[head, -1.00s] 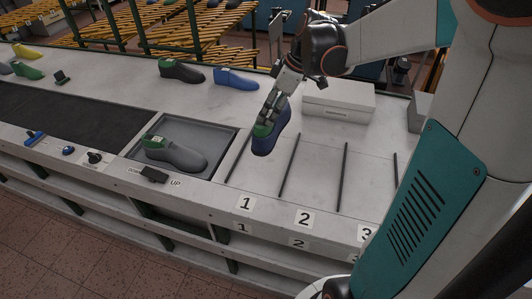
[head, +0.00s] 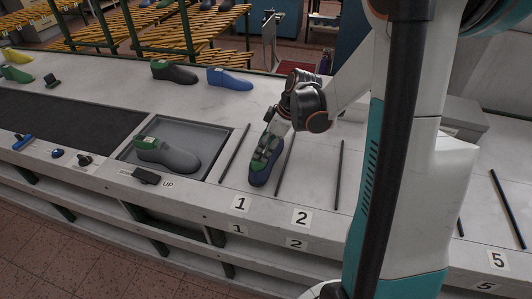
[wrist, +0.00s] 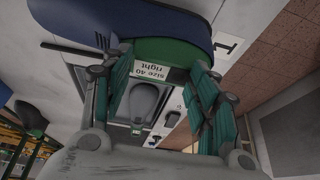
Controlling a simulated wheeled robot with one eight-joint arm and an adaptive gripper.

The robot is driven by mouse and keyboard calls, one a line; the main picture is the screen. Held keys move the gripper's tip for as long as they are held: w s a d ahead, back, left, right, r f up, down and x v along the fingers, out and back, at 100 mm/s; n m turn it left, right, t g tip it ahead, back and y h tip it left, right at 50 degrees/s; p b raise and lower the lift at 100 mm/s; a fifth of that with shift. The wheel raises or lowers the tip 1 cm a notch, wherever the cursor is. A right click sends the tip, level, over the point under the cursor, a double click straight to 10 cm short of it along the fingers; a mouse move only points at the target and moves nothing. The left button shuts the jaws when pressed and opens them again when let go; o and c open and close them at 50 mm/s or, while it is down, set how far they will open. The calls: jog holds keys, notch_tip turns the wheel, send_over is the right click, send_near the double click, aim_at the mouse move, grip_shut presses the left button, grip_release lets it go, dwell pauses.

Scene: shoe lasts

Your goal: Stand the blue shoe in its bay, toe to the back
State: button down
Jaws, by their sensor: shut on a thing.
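A dark blue shoe with a green top (head: 257,176) is at bay 1, between the first two black dividers and close to the right one. In the wrist view the green top (wrist: 170,53) sits between my fingers, with a label reading "size 40 right" (wrist: 153,73); the dark blue body (wrist: 165,20) lies beyond. I cannot tell whether the sole touches the counter. A lighter blue shoe (head: 229,79) stands at the back of the counter.
A grey shoe with a green top (head: 168,155) lies in a recessed tray (head: 208,134) to the left. A dark shoe (head: 173,72) stands at the back. The bay right of number 2's label (head: 301,217) looks empty. A pale box (head: 462,117) is partly behind my arm.

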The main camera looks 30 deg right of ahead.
notch_tip(320, 180, down, 3)
jog(key=shift+f+b, duration=0.1)
jog(key=shift+b, duration=0.2)
jog(key=c, duration=0.6)
grip_release()
jog(key=p+v, duration=0.2)
jog(key=v, duration=1)
jog(key=shift+p, duration=0.35)
jog(key=shift+a, duration=0.1)
